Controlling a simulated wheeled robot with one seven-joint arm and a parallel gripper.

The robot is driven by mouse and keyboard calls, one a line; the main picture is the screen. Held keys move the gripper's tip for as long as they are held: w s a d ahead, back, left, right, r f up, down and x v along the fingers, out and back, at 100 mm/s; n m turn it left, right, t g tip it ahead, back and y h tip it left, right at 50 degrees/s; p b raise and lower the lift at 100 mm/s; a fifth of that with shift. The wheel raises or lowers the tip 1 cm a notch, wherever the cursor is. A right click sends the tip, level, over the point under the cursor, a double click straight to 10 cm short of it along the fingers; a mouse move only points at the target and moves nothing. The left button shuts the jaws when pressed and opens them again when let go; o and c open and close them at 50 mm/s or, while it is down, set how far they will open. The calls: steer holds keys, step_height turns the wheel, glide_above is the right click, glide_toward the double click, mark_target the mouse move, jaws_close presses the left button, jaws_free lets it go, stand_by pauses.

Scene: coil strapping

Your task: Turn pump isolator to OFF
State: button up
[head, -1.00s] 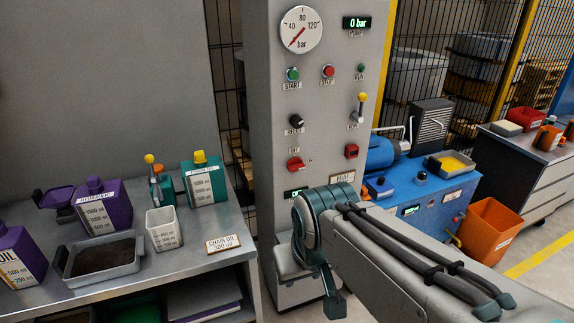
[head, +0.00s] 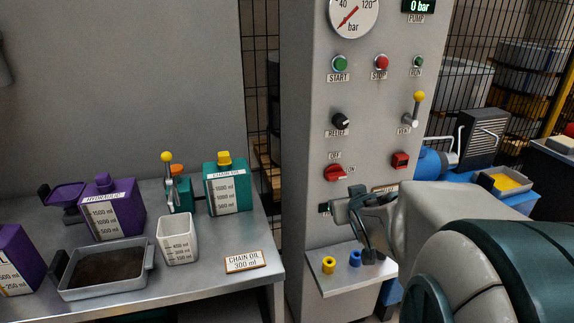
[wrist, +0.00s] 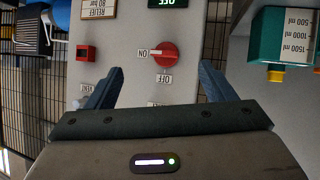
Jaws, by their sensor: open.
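The pump isolator is a red rotary knob (head: 335,172) on the grey panel (head: 300,120), with OFF printed above it and ON to its right. Its grip lies about level, with its pointer toward ON. In the wrist view the picture is upside down; the red knob (wrist: 165,54) sits between and beyond my fingertips, with ON at its left and OFF below. My gripper (wrist: 160,72) is open and empty, with one blue-grey finger on each side, apart from the knob. In the head view my gripper (head: 350,204) is just below and right of the knob.
A relief knob (head: 340,121), a vent lever (head: 416,108) and a red square switch (head: 400,160) are close by on the panel. A small shelf (head: 340,282) below holds yellow and blue rings. The left bench (head: 205,270) carries oil containers and a tray.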

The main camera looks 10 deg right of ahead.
mark_target(338, 177)
steer(key=shift+w+d+f+n+t+y+b, duration=0.7)
steer(key=shift+w+d+f+t+y+b, duration=1.6)
steer(key=shift+t+b, duration=0.95)
steer(key=w, duration=0.8)
steer(key=w+p, duration=0.1)
steer(key=w, duration=0.3)
steer(key=shift+w+a+f, duration=0.15)
steer(key=shift+w+f, duration=0.05)
steer(key=shift+f, duration=0.15)
steer(key=c, duration=1)
